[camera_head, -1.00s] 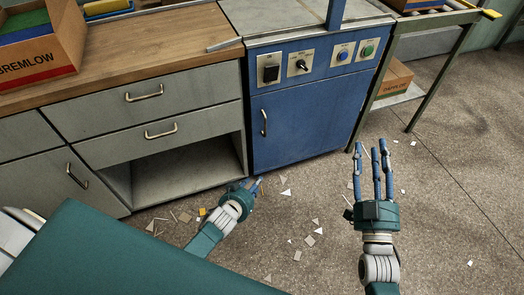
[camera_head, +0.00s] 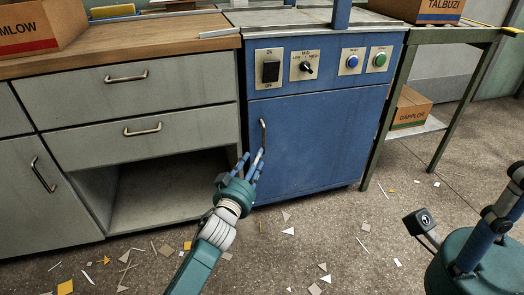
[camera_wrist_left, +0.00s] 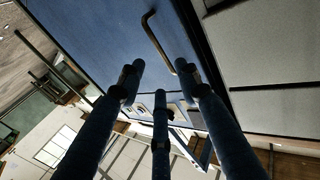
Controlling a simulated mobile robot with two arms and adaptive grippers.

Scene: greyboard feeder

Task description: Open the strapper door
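The strapper door (camera_head: 305,145) is the blue front panel of the strapper cabinet, and it is closed. Its dark vertical bar handle (camera_head: 262,134) is near the door's left edge. My left gripper (camera_head: 252,162) is open, with its fingertips at the handle's lower end. In the left wrist view the handle (camera_wrist_left: 153,38) lies beyond the spread fingertips (camera_wrist_left: 160,80), with nothing held between them. I cannot tell whether a finger touches it. My right gripper (camera_head: 490,225) is at the lower right, close to the head camera and cut off by the frame edge; its opening is unclear.
Switches and buttons (camera_head: 325,64) sit above the door. A grey drawer cabinet (camera_head: 140,105) with a wooden top and open shelf adjoins on the left. A green-framed table (camera_head: 440,150) with boxes stands right. Paper scraps (camera_head: 288,231) litter the otherwise free floor before the door.

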